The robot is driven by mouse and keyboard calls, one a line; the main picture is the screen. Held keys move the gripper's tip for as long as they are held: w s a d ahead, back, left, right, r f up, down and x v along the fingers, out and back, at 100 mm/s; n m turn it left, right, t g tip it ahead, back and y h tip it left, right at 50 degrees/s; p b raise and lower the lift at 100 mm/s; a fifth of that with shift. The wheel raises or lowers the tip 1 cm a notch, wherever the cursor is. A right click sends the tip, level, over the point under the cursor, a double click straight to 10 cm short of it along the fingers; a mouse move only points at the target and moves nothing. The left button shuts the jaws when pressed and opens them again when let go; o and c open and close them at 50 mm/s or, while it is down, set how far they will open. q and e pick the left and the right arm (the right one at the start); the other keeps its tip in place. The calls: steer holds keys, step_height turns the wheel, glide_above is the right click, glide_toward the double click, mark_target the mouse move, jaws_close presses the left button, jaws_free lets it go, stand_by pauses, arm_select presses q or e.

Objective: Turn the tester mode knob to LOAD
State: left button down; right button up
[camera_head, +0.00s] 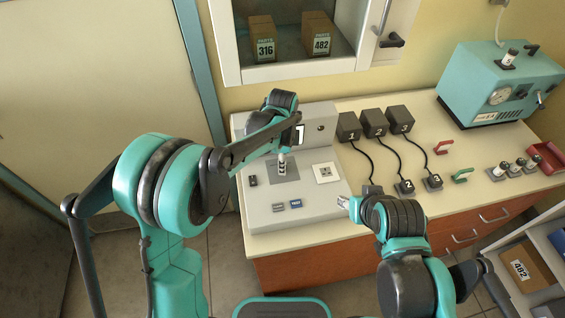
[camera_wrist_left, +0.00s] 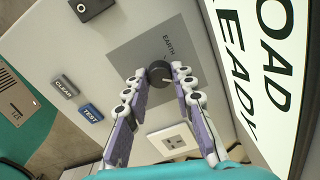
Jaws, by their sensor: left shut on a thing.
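The tester (camera_head: 300,210) is a light grey console at the left end of the counter. Its dark round mode knob (camera_wrist_left: 155,78) sits on a grey plate (camera_wrist_left: 135,52), with the word EARTH printed beside it. A pale pointer line shows on the knob. My left gripper (camera_wrist_left: 160,74) is shut on the knob, one fingertip on each side. In the head view the left gripper (camera_head: 282,167) hides the knob. The tester's screen (camera_wrist_left: 272,70) shows large, cut-off letters OAD and EADY. My right gripper (camera_head: 343,203) is by the tester's front right corner; its jaws are too small to read.
A socket (camera_head: 325,173) and the CLEAR and TEST buttons (camera_head: 296,203) are on the tester's panel. Several numbered dark blocks (camera_head: 374,124) with cables stand to its right. A teal machine (camera_head: 500,85) stands farther right. A cabinet (camera_head: 290,75) hangs above.

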arm_select(q)
steer(key=shift+m, duration=0.7)
steer(key=c, duration=1.3)
jaws_free()
steer(key=shift+o, duration=0.2)
step_height(320, 180, up, 12)
